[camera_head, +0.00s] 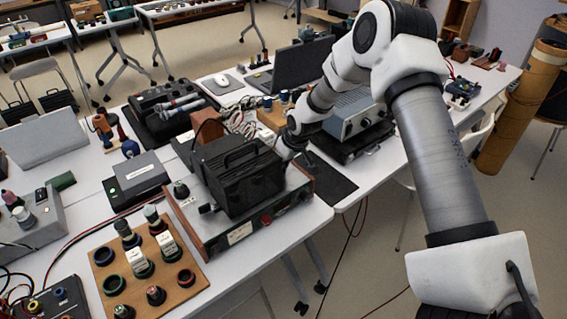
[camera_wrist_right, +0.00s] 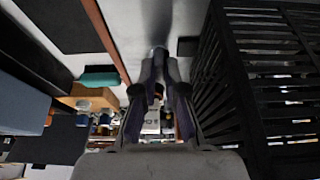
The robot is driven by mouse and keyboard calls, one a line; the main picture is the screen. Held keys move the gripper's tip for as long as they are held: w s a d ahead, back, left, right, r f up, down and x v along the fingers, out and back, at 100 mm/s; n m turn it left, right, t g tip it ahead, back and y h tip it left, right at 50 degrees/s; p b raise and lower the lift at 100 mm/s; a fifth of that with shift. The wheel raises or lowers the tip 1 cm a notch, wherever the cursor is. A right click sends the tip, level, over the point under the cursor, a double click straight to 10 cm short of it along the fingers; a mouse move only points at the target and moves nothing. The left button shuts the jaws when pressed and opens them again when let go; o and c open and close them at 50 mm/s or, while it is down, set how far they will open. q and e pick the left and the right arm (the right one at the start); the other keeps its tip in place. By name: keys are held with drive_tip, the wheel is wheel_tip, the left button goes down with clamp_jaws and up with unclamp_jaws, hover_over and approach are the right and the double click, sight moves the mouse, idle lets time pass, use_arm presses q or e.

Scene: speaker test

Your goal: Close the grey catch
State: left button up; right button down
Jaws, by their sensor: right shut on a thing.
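A black slatted case (camera_head: 245,180) with a top handle stands on a wood-sided device with knobs (camera_head: 256,232). My right gripper (camera_head: 287,149) is at the case's far right side, partly hidden by the case. In the right wrist view the slatted side of the case (camera_wrist_right: 275,85) fills the right. There my right gripper (camera_wrist_right: 158,58) has its fingers brought together on a small grey piece (camera_wrist_right: 158,50), which looks like the grey catch. The fingers hide most of it. In the head view the catch is hidden. My left gripper is not in view.
A wooden board with several knobs and plugs (camera_head: 105,256) lies at front left. A grey instrument (camera_head: 355,118) and an open laptop (camera_head: 300,65) stand behind my right arm. A dark mat (camera_head: 330,181) lies right of the case. Cables run along the left.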

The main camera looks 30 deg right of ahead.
drive_tip(key=n+b, duration=0.1)
drive_tip(key=b, duration=0.2)
drive_tip(key=n+y+b, duration=0.1)
drive_tip(key=b, duration=0.1)
drive_tip(key=f+n+b, duration=0.1)
drive_tip(key=n+b, duration=0.1)
drive_tip(key=b, duration=0.1)
drive_tip(key=shift+d+y+b, duration=0.15)
drive_tip(key=shift+y+b, duration=0.15)
drive_tip(key=shift+r+n+g+y+b, duration=0.2)
drive_tip(key=shift+n+g+y+b, duration=0.15)
drive_tip(key=shift+n+b, duration=0.5)
drive_tip(key=n+g, duration=0.1)
drive_tip(key=n, duration=0.2)
drive_tip(key=shift+w+r+y+b, duration=0.1)
drive_tip(key=shift+y+b, duration=0.25)
drive_tip(key=n+g, duration=0.1)
drive_tip(key=n, duration=0.1)
drive_tip(key=shift+d+n+y, duration=0.1)
drive_tip(key=shift+n+y, duration=0.2)
drive_tip(key=shift+n, duration=0.05)
drive_tip(key=n+g, duration=0.1)
drive_tip(key=n, duration=0.1)
drive_tip(key=shift+w+n, duration=0.1)
drive_tip(key=shift+n, duration=0.3)
drive_tip(key=shift+n+g+y+p, duration=0.3)
drive_tip(key=shift+n+g+p, duration=0.35)
drive_tip(key=shift+n, duration=1.15)
